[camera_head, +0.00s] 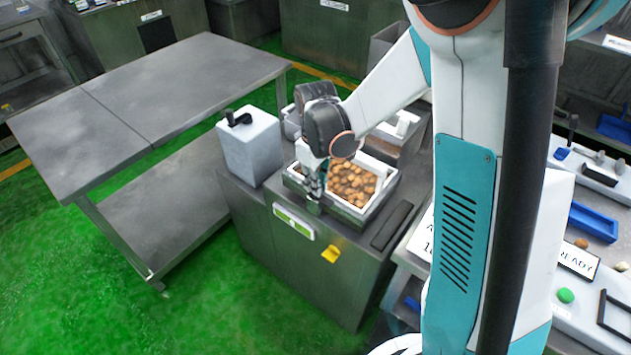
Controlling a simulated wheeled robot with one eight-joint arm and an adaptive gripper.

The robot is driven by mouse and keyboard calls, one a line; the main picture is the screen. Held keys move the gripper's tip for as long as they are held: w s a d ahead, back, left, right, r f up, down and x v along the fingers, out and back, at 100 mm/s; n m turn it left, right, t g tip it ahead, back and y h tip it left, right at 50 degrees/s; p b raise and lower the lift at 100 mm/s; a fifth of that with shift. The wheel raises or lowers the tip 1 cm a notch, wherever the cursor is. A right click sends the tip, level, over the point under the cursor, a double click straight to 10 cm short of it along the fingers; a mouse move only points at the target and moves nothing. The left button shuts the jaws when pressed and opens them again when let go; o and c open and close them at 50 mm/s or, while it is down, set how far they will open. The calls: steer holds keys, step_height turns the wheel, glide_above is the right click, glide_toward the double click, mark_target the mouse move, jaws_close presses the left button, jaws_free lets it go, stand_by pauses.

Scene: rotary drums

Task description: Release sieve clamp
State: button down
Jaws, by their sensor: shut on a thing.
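A white-rimmed sieve tray (364,212) holding many brown round pieces sits on a grey metal cabinet (320,285). My gripper (313,192) points down at the tray's front left corner. It is shut on a small grey part there, which appears to be the sieve clamp (314,208). The gripper hides most of the clamp, so I cannot tell its exact position or whether it is loose.
A white box with a black handle (249,147) stands left of the tray. A bare metal table (150,90) is at left. My arm covers the right middle.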

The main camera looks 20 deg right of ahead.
stand_by(0.4)
steer(key=c, duration=1.6)
jaws_free()
steer(key=shift+c, duration=0.2)
step_height(320, 180, up, 12)
steer(key=s+r+m+t, duration=0.3)
steer(key=s, duration=0.6)
steer(key=s+d+r+m+t, duration=0.1)
steer(key=s+r+m+t, duration=0.2)
steer(key=s, duration=0.6)
steer(key=shift+d+m+t, duration=0.3)
steer(key=shift+m+t, duration=0.1)
steer(key=shift+t, duration=0.2)
